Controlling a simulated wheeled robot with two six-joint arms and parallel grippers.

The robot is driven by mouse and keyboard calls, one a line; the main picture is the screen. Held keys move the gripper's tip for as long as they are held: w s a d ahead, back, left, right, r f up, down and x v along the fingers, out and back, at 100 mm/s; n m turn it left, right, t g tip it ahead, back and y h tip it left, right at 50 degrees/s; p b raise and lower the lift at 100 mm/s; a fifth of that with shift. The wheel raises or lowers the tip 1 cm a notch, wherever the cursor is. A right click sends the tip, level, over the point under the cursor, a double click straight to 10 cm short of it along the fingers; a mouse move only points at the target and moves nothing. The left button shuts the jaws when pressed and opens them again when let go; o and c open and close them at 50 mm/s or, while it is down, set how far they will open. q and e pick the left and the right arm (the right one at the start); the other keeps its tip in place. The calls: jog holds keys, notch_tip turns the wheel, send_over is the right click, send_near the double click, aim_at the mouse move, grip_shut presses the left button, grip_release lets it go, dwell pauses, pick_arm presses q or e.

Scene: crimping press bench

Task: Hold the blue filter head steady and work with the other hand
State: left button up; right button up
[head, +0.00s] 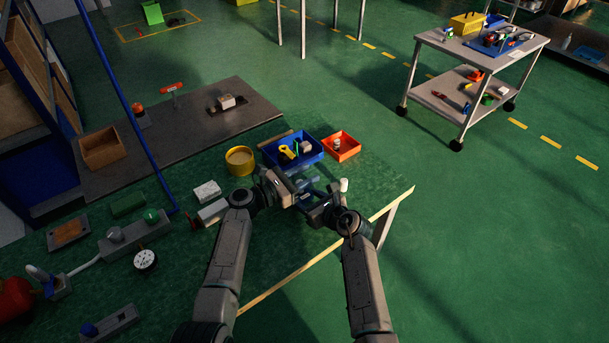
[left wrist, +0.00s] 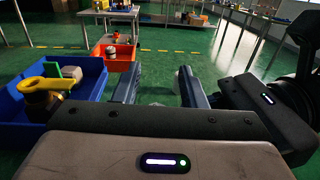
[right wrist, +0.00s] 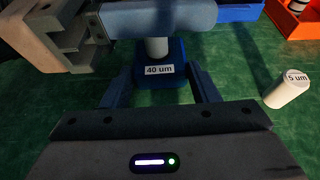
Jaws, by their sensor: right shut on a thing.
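A blue block labelled 40 um (right wrist: 172,80), which looks like the blue filter head, sits between the fingers of my right gripper (right wrist: 160,88). A white stem (right wrist: 157,46) rises from it. A rounded blue-grey bar (right wrist: 165,18) crosses above; I cannot tell if it is my left finger or another part. In the head view my right gripper (head: 317,208) is close beside my left gripper (head: 308,188). In the left wrist view my left gripper (left wrist: 157,84) has its fingers apart, with floor visible between them. A white cylinder labelled 5 um (right wrist: 287,90) stands on the mat to the right.
A blue bin (head: 315,156) with a yellow item and an orange bin (head: 355,149) stand just beyond the grippers. A yellow round container (head: 240,160) and a white block (head: 207,191) are to the left. The table edge (head: 385,208) is close on the right.

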pick_arm(q)
jog(key=o, duration=1.1)
jog(key=shift+c, duration=0.2)
jog(key=v, duration=1.3)
jog(key=shift+s+a, duration=0.15)
jog(key=shift+a, duration=0.2)
jog(key=x, duration=1.2)
